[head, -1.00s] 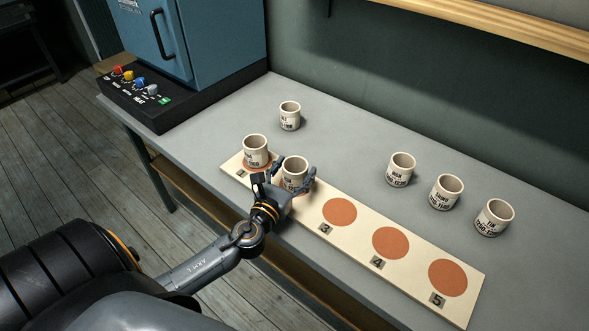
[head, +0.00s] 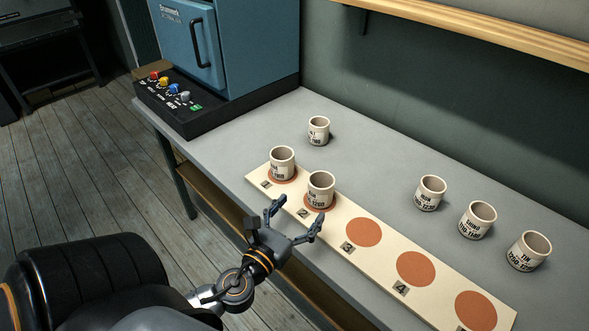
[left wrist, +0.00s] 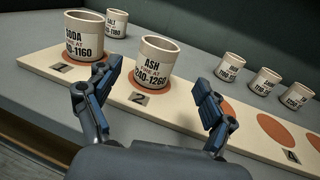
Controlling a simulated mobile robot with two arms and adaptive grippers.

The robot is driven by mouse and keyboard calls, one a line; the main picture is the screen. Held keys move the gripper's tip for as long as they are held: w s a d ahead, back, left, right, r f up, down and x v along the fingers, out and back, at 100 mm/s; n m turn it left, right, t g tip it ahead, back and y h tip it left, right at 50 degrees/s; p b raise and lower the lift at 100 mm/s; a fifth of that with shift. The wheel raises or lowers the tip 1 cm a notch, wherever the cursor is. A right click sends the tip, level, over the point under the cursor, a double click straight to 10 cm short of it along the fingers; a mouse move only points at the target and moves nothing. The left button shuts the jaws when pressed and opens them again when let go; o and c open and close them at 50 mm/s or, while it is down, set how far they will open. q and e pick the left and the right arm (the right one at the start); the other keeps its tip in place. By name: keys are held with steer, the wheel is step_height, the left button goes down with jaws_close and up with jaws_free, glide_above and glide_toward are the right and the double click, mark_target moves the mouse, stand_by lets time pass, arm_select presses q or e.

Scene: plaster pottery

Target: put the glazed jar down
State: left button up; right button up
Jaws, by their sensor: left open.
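The jar labelled ASH (head: 320,188) stands upright on the spot marked 2 of the long cream board (head: 440,260). In the left wrist view the ASH jar (left wrist: 146,68) stands just beyond the fingers, apart from them. My left gripper (head: 295,216) is open and empty in front of that jar, near the board's front edge; its spread fingers also show in the left wrist view (left wrist: 155,95). The jar labelled SODA (head: 282,163) stands on spot 1. Spots 3, 4 and 5 are bare terracotta discs. My right gripper is out of view.
A jar labelled SALT (head: 318,131) stands behind the board. Three more jars stand on the grey table at the right, including an IRON jar (head: 430,193). A blue kiln (head: 225,50) with a knob panel stands at the back left. A wooden shelf (head: 480,30) crosses above.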

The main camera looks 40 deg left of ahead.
arm_select(q)
steer(key=shift+s+d, duration=0.1)
steer(key=shift+s, duration=0.9)
stand_by(0.6)
